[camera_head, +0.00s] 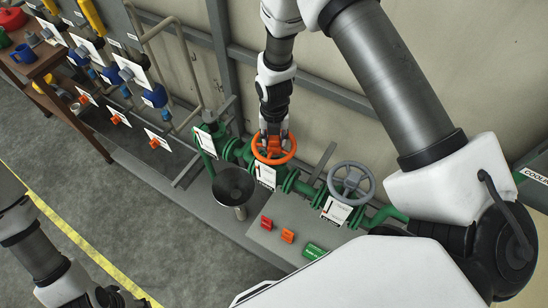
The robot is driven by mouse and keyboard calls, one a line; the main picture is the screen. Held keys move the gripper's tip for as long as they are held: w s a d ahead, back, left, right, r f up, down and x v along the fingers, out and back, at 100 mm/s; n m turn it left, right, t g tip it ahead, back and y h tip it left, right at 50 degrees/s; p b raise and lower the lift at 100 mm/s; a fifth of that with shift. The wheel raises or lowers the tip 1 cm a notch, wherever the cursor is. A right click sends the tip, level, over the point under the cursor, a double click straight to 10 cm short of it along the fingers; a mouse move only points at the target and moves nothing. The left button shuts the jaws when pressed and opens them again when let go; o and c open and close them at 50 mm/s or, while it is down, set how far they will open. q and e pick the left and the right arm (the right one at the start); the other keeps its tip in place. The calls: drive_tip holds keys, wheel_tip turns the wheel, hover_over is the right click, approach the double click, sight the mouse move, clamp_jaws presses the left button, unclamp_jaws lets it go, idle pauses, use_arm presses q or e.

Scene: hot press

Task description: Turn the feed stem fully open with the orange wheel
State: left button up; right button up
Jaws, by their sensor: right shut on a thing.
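The orange wheel (289,154) is a handwheel on the green pipework near the middle of the view. My right gripper (274,138) comes down onto it from above and is shut on its rim. The wheel's back part is partly hidden by the gripper fingers. A white tag (265,173) hangs just below the wheel. The feed stem itself is hidden under the wheel and gripper. My left arm shows at the lower left, but its gripper cannot be made out clearly.
A grey handwheel (351,181) stands to the right on the same pipe. A wooden table (38,67) stands far left. Grey floor (110,215) is open at left.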

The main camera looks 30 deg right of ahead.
drive_tip(key=o, duration=1)
